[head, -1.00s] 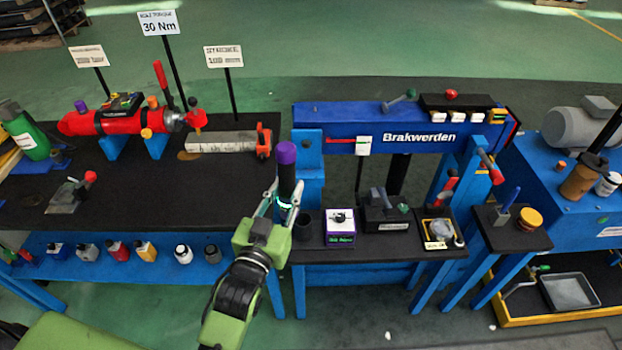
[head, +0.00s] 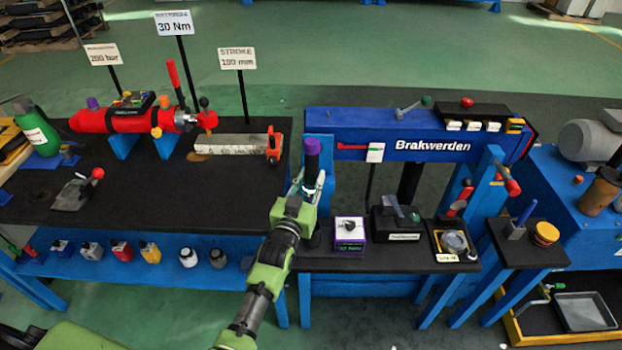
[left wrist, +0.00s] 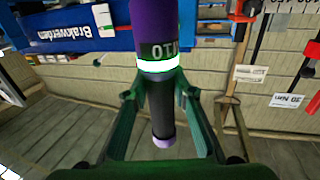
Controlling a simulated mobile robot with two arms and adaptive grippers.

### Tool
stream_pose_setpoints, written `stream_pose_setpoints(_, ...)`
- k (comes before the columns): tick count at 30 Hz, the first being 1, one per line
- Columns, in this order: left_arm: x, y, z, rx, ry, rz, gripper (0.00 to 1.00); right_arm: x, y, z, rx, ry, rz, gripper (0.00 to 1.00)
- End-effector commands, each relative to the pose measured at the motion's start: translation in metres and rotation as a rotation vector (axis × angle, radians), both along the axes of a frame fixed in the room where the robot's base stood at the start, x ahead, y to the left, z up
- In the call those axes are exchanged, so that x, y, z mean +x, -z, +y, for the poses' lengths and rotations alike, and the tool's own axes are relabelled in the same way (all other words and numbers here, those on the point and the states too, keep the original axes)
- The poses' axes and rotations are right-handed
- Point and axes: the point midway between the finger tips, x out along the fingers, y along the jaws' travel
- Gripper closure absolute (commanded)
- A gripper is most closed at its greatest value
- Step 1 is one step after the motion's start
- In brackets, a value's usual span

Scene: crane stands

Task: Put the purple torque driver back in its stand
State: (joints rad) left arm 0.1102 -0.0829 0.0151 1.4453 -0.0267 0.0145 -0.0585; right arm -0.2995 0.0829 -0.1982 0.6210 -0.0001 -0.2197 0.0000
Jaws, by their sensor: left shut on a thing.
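The purple torque driver (head: 312,147) stands about upright in my left gripper (head: 308,188), with its purple end up and a glowing ring near the fingers. The left wrist view shows the driver (left wrist: 160,62) between the two green fingers (left wrist: 163,103), with purple and dark parts and a pale ring. A dark round cup (head: 313,240), which looks like the stand, is on the black shelf just below the gripper. My left arm partly hides it. The driver is above the cup; whether its lower end touches it is hidden. My right gripper is not in view.
A purple-edged box (head: 349,234) stands close right of the cup, then a dark block (head: 396,224) and a tray with a gauge (head: 452,240). A blue press frame (head: 319,180) rises behind the driver. The black bench (head: 130,190) on the left has free room.

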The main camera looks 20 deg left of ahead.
Motion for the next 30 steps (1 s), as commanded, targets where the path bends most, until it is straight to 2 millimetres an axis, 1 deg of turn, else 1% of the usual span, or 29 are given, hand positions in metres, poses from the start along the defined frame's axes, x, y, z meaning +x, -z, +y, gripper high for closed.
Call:
stream_pose_setpoints(1, 0.001, -0.006, 0.000, 0.000, 0.000, -0.011, 1.00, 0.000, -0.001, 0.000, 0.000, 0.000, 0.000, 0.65)
stream_pose_setpoints(6, 0.000, -0.007, 0.000, -0.001, -0.001, -0.009, 1.00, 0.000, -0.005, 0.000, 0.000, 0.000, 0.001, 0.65)
stream_pose_setpoints(24, 0.000, 0.041, 0.000, -0.001, -0.001, -0.010, 1.00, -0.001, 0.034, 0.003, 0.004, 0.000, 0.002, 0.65)
stream_pose_setpoints(30, 0.000, 0.051, 0.000, -0.001, -0.001, -0.009, 1.00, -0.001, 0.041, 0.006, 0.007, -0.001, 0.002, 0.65)
